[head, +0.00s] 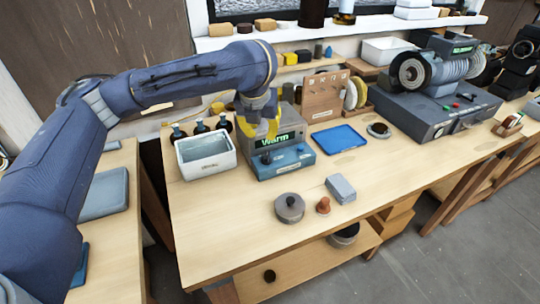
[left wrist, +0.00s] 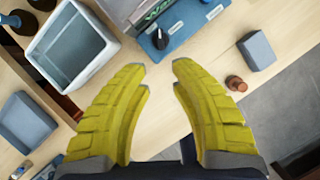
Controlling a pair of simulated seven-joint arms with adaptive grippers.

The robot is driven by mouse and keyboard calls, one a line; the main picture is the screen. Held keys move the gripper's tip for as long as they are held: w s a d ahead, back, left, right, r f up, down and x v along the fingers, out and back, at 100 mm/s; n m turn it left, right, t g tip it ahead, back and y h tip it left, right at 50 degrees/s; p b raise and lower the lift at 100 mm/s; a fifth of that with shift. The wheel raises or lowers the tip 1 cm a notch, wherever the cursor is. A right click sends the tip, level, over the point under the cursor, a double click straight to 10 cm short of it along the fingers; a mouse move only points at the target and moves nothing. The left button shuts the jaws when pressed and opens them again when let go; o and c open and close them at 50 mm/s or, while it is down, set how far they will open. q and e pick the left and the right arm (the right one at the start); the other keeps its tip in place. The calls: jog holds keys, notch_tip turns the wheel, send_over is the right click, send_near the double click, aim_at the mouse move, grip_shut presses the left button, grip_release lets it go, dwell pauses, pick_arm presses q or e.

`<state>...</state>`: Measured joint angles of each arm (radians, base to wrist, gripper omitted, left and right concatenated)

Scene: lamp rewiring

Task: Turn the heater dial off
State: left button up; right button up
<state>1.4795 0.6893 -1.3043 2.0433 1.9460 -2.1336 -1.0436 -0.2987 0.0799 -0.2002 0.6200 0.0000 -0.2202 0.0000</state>
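The heater (head: 272,140) is a grey box on a blue base, standing on the bench, with a green display reading "Warm". Its black dial (head: 267,158) is on the blue front panel; in the left wrist view the dial (left wrist: 160,39) shows a small light pointer mark. My left gripper (head: 259,128) has yellow fingers and hangs over the heater, behind and above the dial. In the left wrist view the fingers (left wrist: 161,68) are spread with nothing between them, and the dial lies beyond the tips, untouched. My right gripper is not in view.
A white bin (head: 206,164) stands left of the heater, with dark bottles behind it. A wooden pegboard (head: 323,96) and blue tray (head: 340,138) are to the right. A round grey tin (head: 290,208), brown knob (head: 323,205) and grey block (head: 341,189) lie in front.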

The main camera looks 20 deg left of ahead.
aim_at(266, 155)
pick_arm(q)
jog(key=x, duration=1.5)
jog(key=shift+f, duration=0.4)
jog(key=shift+c, duration=0.5)
grip_shut()
